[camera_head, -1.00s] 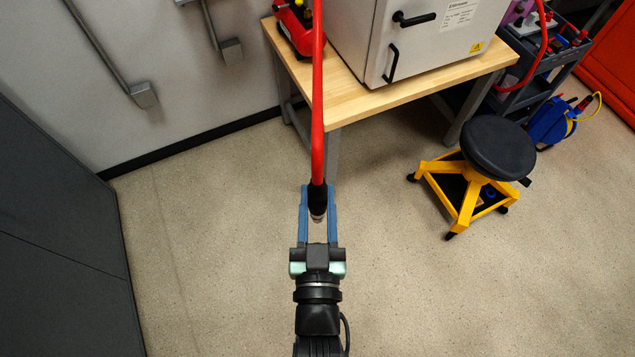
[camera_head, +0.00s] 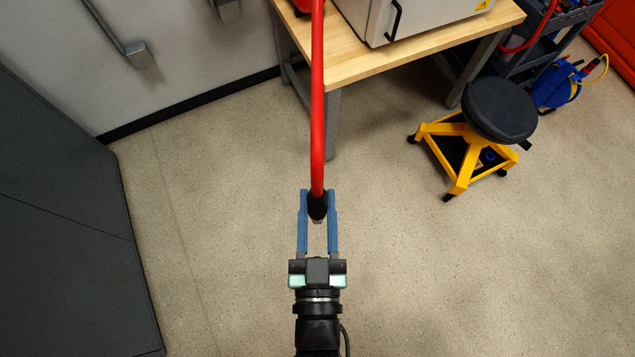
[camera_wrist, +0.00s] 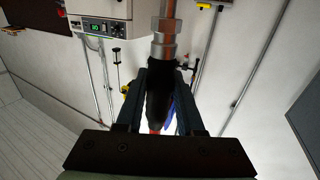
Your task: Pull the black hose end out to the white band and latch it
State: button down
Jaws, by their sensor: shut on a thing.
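The black hose end (camera_head: 317,204) is between the blue fingers of my gripper (camera_head: 317,207), which is shut on it. The red hose (camera_head: 317,120) runs from it up the picture, past the bench. In the wrist view the black hose end (camera_wrist: 159,92) sits between the dark fingers of my gripper (camera_wrist: 160,80). A metal fitting (camera_wrist: 165,42) sticks out of it at the top. No white band shows on the visible hose. The latch cannot be made out.
A wooden bench (camera_head: 420,55) with a grey cabinet (camera_head: 415,15) stands at the top. A yellow stool with a black seat (camera_head: 500,108) is to the right, a dark cabinet (camera_head: 70,230) to the left. The speckled floor (camera_head: 450,270) around my gripper is clear.

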jog(key=shift+s+p, duration=0.8)
jog(key=shift+s, duration=5.6)
jog(key=shift+w+r+p, duration=0.1)
jog(key=shift+w+p, duration=0.25)
jog(key=shift+w, duration=5.75)
jog(key=shift+w, duration=0.1)
jog(key=shift+w, duration=0.4)
jog(key=w+b, duration=1.1)
jog(key=w, duration=2)
